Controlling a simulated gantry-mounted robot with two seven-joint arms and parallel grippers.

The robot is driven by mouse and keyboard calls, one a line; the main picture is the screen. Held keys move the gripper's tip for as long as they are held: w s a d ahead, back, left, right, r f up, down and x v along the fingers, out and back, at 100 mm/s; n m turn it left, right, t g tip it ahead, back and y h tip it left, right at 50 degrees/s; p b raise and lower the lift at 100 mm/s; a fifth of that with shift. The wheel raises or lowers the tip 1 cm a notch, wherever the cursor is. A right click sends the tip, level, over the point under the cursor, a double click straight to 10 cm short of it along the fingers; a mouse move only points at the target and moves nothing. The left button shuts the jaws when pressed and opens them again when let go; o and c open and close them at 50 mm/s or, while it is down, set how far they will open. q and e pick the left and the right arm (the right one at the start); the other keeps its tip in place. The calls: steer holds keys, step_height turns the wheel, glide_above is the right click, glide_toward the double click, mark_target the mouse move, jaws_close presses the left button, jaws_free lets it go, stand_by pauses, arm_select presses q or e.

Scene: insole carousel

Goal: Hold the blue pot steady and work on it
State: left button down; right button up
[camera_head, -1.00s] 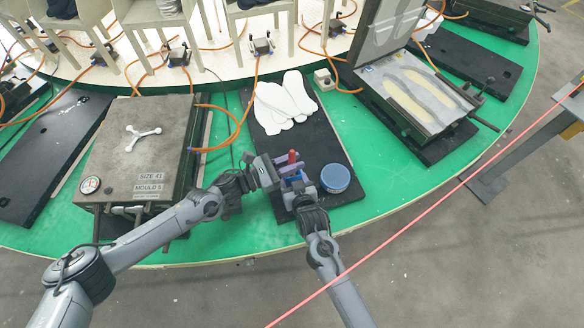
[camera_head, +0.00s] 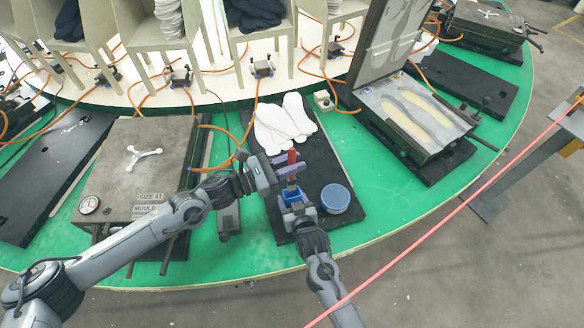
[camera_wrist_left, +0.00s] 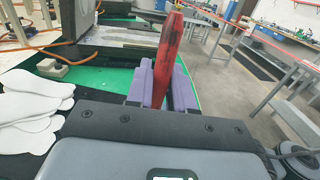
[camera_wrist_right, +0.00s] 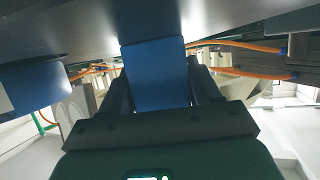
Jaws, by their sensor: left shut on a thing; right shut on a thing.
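The blue pot (camera_head: 291,194) is small and box-like, above the front part of the black mat. My right gripper (camera_head: 293,200) is shut on it; in the right wrist view the blue pot (camera_wrist_right: 156,75) stands between the fingers. My left gripper (camera_head: 288,168), with purple fingers, is shut on a red stick-like tool (camera_head: 292,157) just above and behind the pot. In the left wrist view the red tool (camera_wrist_left: 166,55) stands nearly upright between the fingers. Its lower end and the pot's inside are hidden.
A round blue tin (camera_head: 335,198) stands on the black mat (camera_head: 318,175), right of the pot. White insoles (camera_head: 284,122) lie behind the grippers. A closed mould (camera_head: 125,185) stands left and an open mould (camera_head: 415,110) right. Orange hoses cross the green carousel (camera_head: 385,205).

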steer(key=o, duration=1.2)
